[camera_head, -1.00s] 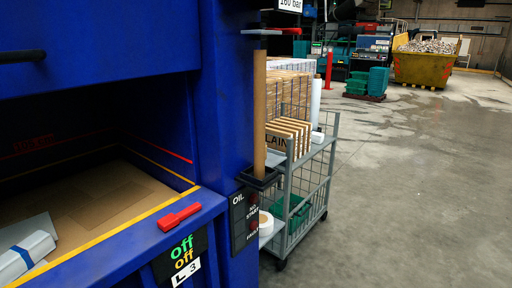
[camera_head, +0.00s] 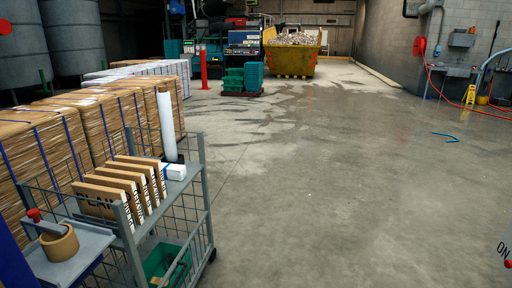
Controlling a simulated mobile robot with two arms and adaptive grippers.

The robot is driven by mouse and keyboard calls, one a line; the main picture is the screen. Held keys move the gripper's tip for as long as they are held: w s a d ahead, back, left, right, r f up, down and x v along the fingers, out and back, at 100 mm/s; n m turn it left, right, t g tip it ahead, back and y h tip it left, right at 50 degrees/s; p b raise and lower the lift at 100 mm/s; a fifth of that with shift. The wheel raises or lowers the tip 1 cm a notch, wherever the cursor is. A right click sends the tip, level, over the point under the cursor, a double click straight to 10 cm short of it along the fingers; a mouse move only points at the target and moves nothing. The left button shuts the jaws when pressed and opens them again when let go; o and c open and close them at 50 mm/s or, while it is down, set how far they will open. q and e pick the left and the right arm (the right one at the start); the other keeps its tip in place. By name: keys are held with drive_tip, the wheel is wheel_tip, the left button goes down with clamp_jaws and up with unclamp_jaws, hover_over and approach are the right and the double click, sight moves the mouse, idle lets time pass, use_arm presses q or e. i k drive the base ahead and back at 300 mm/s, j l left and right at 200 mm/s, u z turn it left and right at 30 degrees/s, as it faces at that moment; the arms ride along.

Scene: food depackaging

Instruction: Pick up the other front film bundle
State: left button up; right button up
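Neither of my grippers is in view. I cannot make out any film bundle for certain in this view. A grey wire-sided trolley (camera_head: 205,215) stands at the lower left. On its top are several upright cardboard pieces (camera_head: 100,199) with black lettering, an upright white roll (camera_head: 166,125) and a small white item (camera_head: 175,172). A brown roll in a red-handled holder (camera_head: 60,243) lies on its near shelf. A green crate (camera_head: 160,262) sits low inside the trolley.
Strapped brown bales (camera_head: 45,150) stand behind the trolley. Green crates (camera_head: 253,77) and a filled yellow skip (camera_head: 291,62) are far back. The middle floor is clear.

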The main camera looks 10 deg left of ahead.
sight(172, 172)
drive_tip(key=i+u, duration=0.15)
drive_tip(key=i, duration=0.45)
drive_tip(key=i+l+u, duration=0.1)
drive_tip(key=i, duration=0.45)
drive_tip(key=i+l+u, duration=0.15)
drive_tip(key=i, duration=0.4)
